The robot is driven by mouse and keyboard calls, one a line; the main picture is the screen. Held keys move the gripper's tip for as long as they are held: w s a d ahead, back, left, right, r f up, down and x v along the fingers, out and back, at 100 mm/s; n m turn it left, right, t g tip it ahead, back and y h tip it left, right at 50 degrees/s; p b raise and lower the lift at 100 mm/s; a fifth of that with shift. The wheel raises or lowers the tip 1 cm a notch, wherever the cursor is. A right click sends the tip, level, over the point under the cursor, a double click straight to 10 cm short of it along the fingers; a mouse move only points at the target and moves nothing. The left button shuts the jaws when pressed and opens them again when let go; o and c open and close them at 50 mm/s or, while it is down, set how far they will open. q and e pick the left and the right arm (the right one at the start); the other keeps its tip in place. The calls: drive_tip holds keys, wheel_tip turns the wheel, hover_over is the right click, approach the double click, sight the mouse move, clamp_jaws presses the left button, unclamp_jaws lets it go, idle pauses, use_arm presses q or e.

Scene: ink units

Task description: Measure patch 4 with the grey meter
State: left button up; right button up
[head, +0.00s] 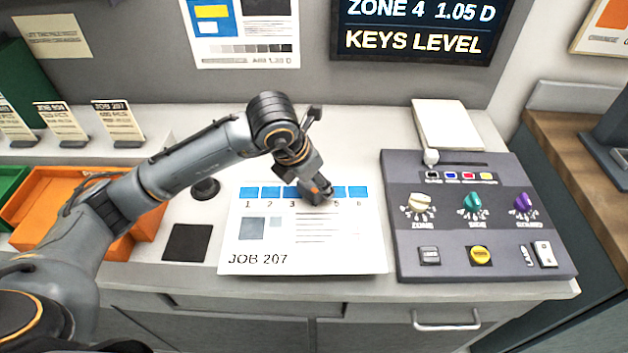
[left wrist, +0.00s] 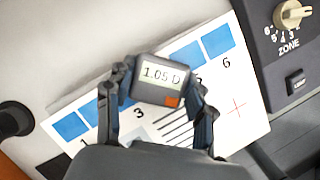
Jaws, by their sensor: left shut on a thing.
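The grey meter (left wrist: 160,82) is between the fingers of my left gripper (left wrist: 158,100), which is shut on it. Its display reads 1.05 D. In the head view the meter (head: 316,190) is over the row of blue patches on the white JOB 207 sheet (head: 340,255), where patch 4 belongs. Patch 4 is hidden under the meter and gripper. Patches 1 (head: 248,193), 2 (head: 270,193), 5 (head: 339,191) and 6 (head: 358,191) show. I cannot tell whether the meter touches the paper. My right gripper is not in view.
The wall screen (head: 420,25) reads ZONE 4 1.05 D and KEYS LEVEL. A dark console (head: 450,250) with three knobs stands right of the sheet. A black square (head: 187,242) and a dark round knob (head: 205,187) are left of it. Orange tray (head: 35,200) lies farther left.

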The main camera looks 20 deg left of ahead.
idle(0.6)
use_arm(q)
drive_tip(key=shift+r+p, duration=0.85)
drive_tip(key=shift+r, duration=0.65)
idle(0.4)
